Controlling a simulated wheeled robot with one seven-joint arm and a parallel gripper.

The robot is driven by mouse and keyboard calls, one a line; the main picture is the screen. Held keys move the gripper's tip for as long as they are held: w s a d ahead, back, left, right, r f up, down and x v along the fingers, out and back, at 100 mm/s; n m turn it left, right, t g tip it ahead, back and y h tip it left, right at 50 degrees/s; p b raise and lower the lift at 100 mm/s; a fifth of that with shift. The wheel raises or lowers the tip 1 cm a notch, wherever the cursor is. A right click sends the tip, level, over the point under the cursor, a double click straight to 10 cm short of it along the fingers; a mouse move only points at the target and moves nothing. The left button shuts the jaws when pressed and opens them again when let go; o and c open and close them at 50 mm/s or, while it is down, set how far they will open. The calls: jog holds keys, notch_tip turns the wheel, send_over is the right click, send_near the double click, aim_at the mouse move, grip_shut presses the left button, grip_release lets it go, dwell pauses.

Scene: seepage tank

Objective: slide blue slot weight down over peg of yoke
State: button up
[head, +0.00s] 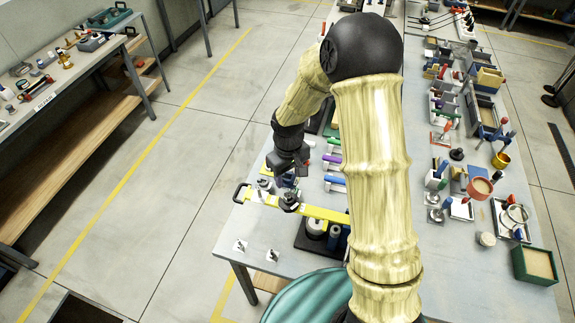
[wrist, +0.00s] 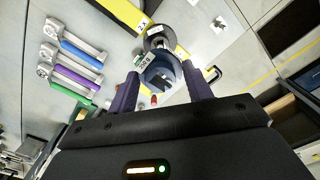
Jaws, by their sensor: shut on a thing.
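My gripper (head: 288,172) is above the left end of the yellow beam (head: 322,213) in the head view. In the wrist view my gripper (wrist: 160,90) is shut on the blue slot weight (wrist: 158,72), which lies between the two dark fingers. A small white label reading what looks like 250 g is beside it. Just past the weight in the wrist view is a round grey metal part on the beam, likely the yoke (wrist: 158,36). I cannot tell whether the weight touches the peg. In the head view the weight is mostly hidden and small.
Blue, purple and green handled tools (wrist: 70,76) lie in a row beside the beam. A dark base with cylinders (head: 318,232) stands under the beam. Small white cards (head: 240,245) lie at the table's front left corner. My arm hides the table's middle.

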aim_at(289, 196)
jog(key=shift+s+r, duration=0.15)
jog(key=shift+f+b, duration=2.25)
jog(key=shift+f, duration=0.7)
jog(key=shift+f+b, duration=0.95)
jog(key=shift+f, duration=0.35)
jog(key=o, duration=1.2)
jog(key=shift+r, duration=0.1)
notch_tip(289, 196, up, 17)
jog(key=b, duration=0.3)
jog(key=shift+r+b, duration=0.2)
jog(key=shift+b, duration=0.1)
